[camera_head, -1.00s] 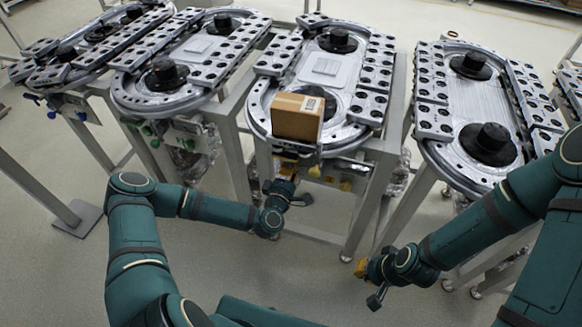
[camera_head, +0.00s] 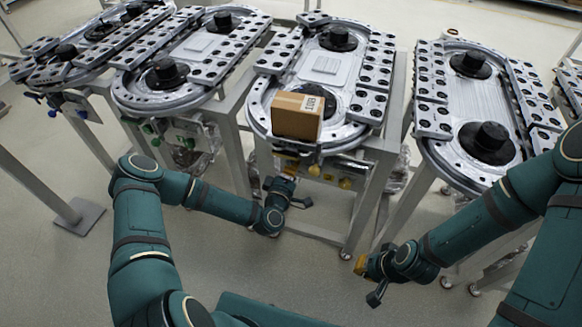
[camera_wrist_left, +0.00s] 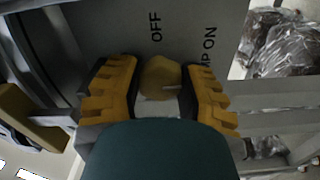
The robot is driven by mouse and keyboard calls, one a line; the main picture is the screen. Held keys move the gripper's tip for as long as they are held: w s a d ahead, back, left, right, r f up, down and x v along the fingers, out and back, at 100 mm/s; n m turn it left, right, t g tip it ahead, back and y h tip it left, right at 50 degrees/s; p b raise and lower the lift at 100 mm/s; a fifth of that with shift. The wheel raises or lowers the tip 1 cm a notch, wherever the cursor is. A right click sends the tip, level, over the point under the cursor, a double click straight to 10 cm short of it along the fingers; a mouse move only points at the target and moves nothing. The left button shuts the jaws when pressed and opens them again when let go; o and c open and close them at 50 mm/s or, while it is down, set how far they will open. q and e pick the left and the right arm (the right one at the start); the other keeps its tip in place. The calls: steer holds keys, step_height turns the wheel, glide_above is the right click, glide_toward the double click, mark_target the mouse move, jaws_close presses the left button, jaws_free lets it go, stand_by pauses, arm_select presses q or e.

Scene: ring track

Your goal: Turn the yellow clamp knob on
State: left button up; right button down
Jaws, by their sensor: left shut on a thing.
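The yellow clamp knob (camera_wrist_left: 160,78) is round and sits on a grey panel in the left wrist view. The word OFF stands above it, and a partly covered label ending in "P ON" is to its right. My left gripper (camera_wrist_left: 158,66) has its yellow fingers on both sides of the knob and is shut on it. In the head view my left gripper (camera_head: 282,186) is low at the front of the station with the box; its fingertips are hard to see there. My right gripper (camera_head: 362,268) hangs clear of the stations at the lower right; its opening is unclear.
A brown box (camera_head: 297,116) sits on the ring track (camera_head: 368,112) above the panel. A grey frame leg (camera_head: 362,215) stands farther right. The floor in front is free.

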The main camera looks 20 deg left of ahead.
arm_select(q)
steer(key=shift+d+r, duration=0.1)
steer(key=o, duration=1.2)
steer(key=s, duration=1.2)
steer(key=shift+a, duration=0.25)
